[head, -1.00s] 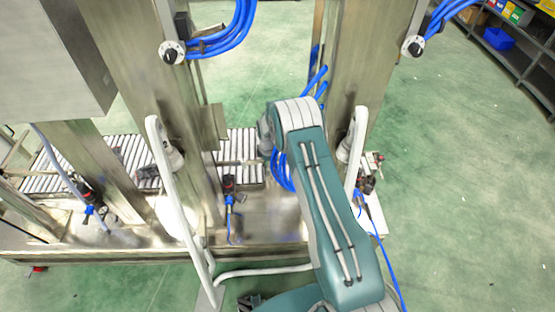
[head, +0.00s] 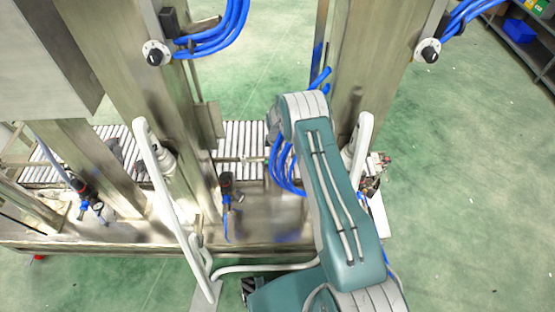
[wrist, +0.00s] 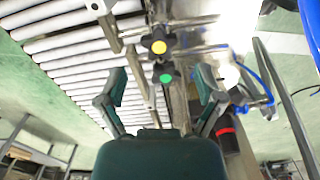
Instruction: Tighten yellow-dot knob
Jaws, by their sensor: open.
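The yellow-dot knob (wrist: 158,45) is a dark lobed knob with a yellow centre, in the upper middle of the wrist view. Just below it is a similar dark knob with a green centre (wrist: 165,74). My gripper (wrist: 161,88) is open, its two fingers spread left and right of the green-dot knob. The yellow-dot knob lies beyond the fingertips, near the line between them. Nothing is held. In the head view my arm hides the gripper, and I cannot make out the knobs there.
A roller conveyor (wrist: 75,45) fills the upper left of the wrist view. Metal rods and brackets surround the knobs. A dark cylinder with a red band (wrist: 226,131) and blue hose (wrist: 268,85) are at the right. Two steel posts (head: 125,85) (head: 375,65) stand in the head view.

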